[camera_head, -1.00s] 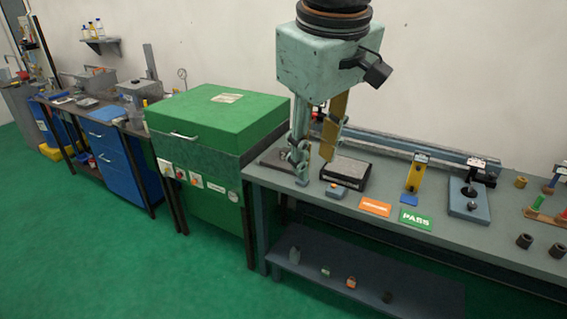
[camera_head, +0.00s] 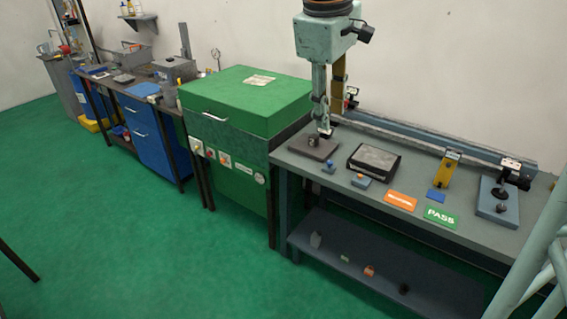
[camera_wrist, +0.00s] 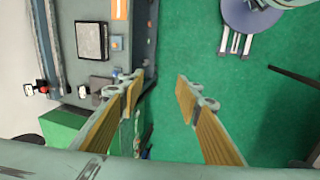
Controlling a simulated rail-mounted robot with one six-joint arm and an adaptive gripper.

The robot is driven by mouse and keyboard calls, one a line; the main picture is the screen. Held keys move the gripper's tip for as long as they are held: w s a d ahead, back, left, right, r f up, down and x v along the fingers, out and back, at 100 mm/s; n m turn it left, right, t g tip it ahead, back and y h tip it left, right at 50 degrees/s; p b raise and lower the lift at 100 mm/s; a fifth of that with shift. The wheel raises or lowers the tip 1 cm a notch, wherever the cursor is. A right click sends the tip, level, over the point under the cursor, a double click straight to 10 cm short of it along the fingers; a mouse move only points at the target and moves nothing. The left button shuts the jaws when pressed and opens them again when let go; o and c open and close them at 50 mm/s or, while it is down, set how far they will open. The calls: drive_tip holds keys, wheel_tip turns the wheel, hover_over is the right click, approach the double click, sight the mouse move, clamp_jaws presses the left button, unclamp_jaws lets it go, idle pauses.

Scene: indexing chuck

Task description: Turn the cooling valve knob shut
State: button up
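The green box-shaped machine (camera_head: 232,165) stands at the left end of the workbench. Its front carries small controls, among them a pale plate with a small knob (camera_head: 197,147), a red one (camera_head: 210,153) and an orange-and-white plate (camera_head: 224,159). I cannot tell which is the cooling valve knob. My gripper (camera_head: 334,118) hangs above and in front of the bench's left end, right of the machine and apart from its front. In the wrist view my gripper (camera_wrist: 160,80) has its yellow-padded fingers spread wide with nothing between them. The machine's green top (camera_wrist: 65,128) is at lower left there.
The workbench (camera_head: 345,205) holds a grey plate (camera_head: 313,148), a black-framed block (camera_head: 373,161), an orange card (camera_head: 400,200) and a green PASS card (camera_head: 440,216). A blue drawer unit (camera_head: 150,135) stands left of the machine. The green floor in front is clear.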

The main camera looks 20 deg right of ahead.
drive_tip(key=w+d+f+n+p, duration=0.2)
drive_tip(key=w+d+f, duration=0.1)
drive_tip(key=w, duration=0.7)
drive_tip(key=n+g+h+p, duration=0.2)
drive_tip(key=n+p, duration=0.3)
drive_tip(key=n, duration=0.3)
hover_over(329, 162)
drive_tip(key=a, duration=0.6)
wheel_tip(329, 162, down, 24)
drive_tip(key=f, duration=0.1)
drive_tip(key=shift+w+d+r, duration=0.2)
drive_tip(key=shift+w+r, duration=0.05)
drive_tip(key=shift+w, duration=0.1)
drive_tip(key=shift+f, duration=0.1)
drive_tip(key=shift+p+x, duration=0.7)
drive_tip(key=shift+x, duration=6.1)
drive_tip(key=shift+s+d, duration=0.15)
drive_tip(key=c, duration=0.9)
